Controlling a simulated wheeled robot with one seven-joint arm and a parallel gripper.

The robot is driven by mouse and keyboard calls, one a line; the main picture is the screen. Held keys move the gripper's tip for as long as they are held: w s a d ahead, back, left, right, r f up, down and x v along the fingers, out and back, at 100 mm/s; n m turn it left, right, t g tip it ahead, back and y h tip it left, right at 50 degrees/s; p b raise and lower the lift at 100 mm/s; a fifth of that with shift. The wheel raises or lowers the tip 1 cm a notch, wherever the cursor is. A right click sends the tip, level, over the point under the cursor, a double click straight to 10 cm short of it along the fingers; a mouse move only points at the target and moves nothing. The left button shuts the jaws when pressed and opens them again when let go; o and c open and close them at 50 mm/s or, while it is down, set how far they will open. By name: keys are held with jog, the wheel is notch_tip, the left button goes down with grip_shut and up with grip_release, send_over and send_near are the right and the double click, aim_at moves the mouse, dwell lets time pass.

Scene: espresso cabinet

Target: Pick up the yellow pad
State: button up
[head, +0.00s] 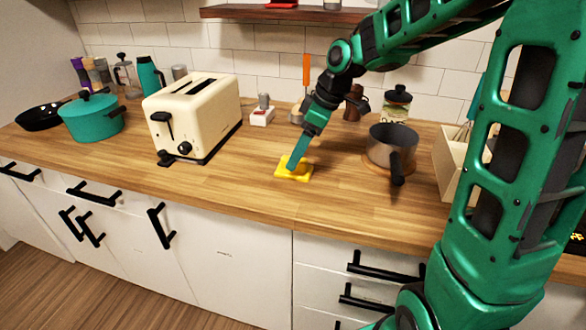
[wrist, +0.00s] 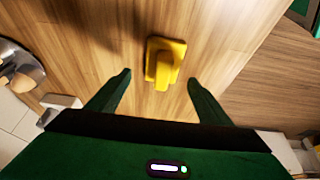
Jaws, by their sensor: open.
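The yellow pad (head: 293,172) lies on the wooden counter, near its front edge, in the head view. In the wrist view the yellow pad (wrist: 163,63) is a flat base with a raised grip on top. My gripper (head: 294,164) points down at the pad, and its fingers partly cover it in the head view. In the wrist view my gripper (wrist: 160,82) is open, with one finger on each side of the pad's near end and clear space between. The pad lies mostly beyond the fingertips there. I cannot tell how high the fingertips are above the counter.
A cream toaster (head: 195,115) stands to the left, with a small white and red item (head: 262,116) behind. A dark saucepan (head: 391,148) on a round mat stands to the right, beside a wooden box (head: 453,165). The counter around the pad is clear.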

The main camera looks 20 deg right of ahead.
jog(key=x, duration=0.4)
jog(key=shift+s+a+f, duration=0.1)
jog(key=shift+s, duration=0.05)
jog(key=shift+c, duration=0.3)
jog(key=c, duration=1.1)
jog(key=shift+r, duration=0.5)
notch_tip(320, 180, up, 4)
jog(key=shift+f, duration=0.25)
jog(key=s+a+r, duration=0.1)
jog(key=a+r, duration=0.1)
jog(key=a, duration=0.1)
jog(key=s+a+r, duration=0.2)
jog(key=a, duration=0.2)
jog(key=s+a+r, duration=0.2)
jog(key=a, duration=0.1)
jog(key=shift+s+a+r, duration=0.1)
jog(key=shift+a+r, duration=0.1)
jog(key=shift+r, duration=0.1)
